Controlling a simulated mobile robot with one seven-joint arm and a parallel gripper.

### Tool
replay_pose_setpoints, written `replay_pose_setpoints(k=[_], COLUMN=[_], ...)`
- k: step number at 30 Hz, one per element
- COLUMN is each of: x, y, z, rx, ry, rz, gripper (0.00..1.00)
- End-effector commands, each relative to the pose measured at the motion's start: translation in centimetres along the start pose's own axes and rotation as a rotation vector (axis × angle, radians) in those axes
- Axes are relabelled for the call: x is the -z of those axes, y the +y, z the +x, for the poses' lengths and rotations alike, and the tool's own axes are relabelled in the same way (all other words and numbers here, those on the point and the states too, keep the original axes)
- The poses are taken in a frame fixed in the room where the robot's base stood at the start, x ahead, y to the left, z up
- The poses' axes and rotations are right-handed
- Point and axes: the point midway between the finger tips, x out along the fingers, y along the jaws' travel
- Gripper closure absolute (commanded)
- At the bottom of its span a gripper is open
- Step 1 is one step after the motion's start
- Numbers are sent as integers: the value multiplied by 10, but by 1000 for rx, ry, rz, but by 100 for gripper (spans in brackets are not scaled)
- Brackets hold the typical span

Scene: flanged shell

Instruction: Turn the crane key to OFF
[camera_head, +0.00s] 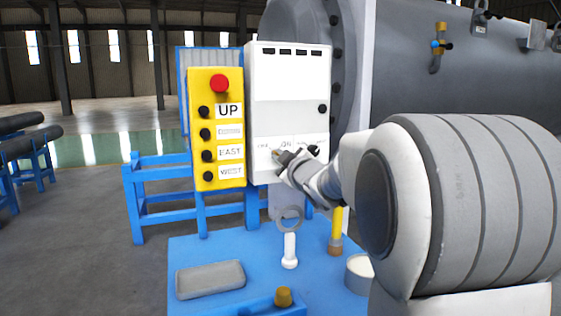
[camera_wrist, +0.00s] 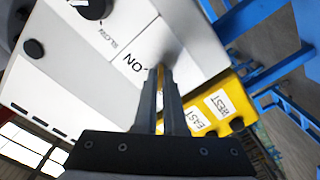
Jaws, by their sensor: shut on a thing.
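The crane key, a small brass-coloured piece (camera_wrist: 160,72), is at the lower front of the white control box (camera_head: 290,110). My gripper (camera_head: 282,156) reaches it from the right and is shut on it. In the wrist view the two dark fingers (camera_wrist: 168,92) close around the key, hiding most of it. The ON label (camera_wrist: 134,63) is beside the fingertips in the wrist view. It also shows just above my gripper in the head view (camera_head: 286,143). The key's exact angle is hard to tell.
A yellow pendant (camera_head: 217,130) with a red button (camera_head: 220,83) and black buttons hangs left of the box. A black knob (camera_wrist: 95,8) is near the key. Below, a blue table (camera_head: 220,250) holds a grey tray (camera_head: 210,279), a white ring-topped piece (camera_head: 289,250) and a white cup (camera_head: 360,267).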

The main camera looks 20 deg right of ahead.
Motion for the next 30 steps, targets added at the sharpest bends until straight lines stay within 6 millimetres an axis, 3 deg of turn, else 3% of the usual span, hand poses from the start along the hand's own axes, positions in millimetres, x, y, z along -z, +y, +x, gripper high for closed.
replay_pose_setpoints(k=[12, 13, 15, 18, 30], x=[3, 3, 2, 2, 1], y=[2, 2, 2, 1, 0], z=[0, 0, 0, 0, 0], rx=[-4, -4, -3, -2, -1], ry=[5, 5, 5, 4, 1], rz=[-6, -6, -6, -6, -5], gripper=[100, 89, 76, 62, 62])
